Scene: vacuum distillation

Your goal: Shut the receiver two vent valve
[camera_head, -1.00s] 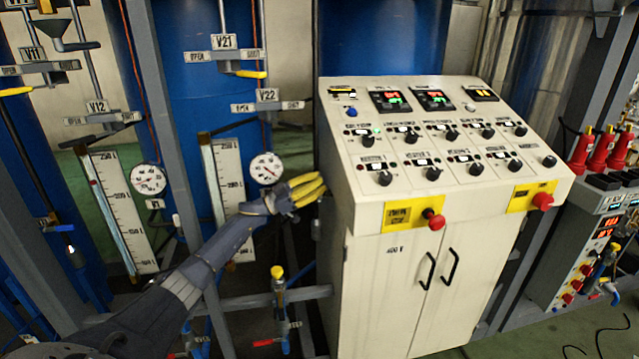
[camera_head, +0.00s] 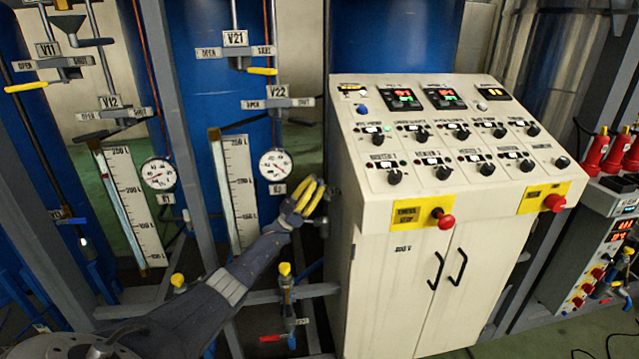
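The middle blue tank carries a V21 valve (camera_head: 262,71) with a yellow handle lying toward its SHUT plate on the right. Below it is a V22 valve (camera_head: 278,103) with OPEN plate at left and SHUT plate at right; its dark handle appears to point left, toward OPEN. I cannot tell which is the vent valve. My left gripper (camera_head: 316,190), with yellow fingers, is below and right of V22, beside the cabinet's left edge and right of the R2 gauge (camera_head: 275,165). It touches neither valve; its finger gap is unclear. My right gripper is not in view.
The white control cabinet (camera_head: 400,285) stands close to the right of my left gripper. Left are V11 (camera_head: 50,62) and V12 (camera_head: 112,114), and the R1 gauge (camera_head: 158,173). A grey post (camera_head: 172,110) stands between the tanks. A yellow-topped valve (camera_head: 286,285) sits below my gripper.

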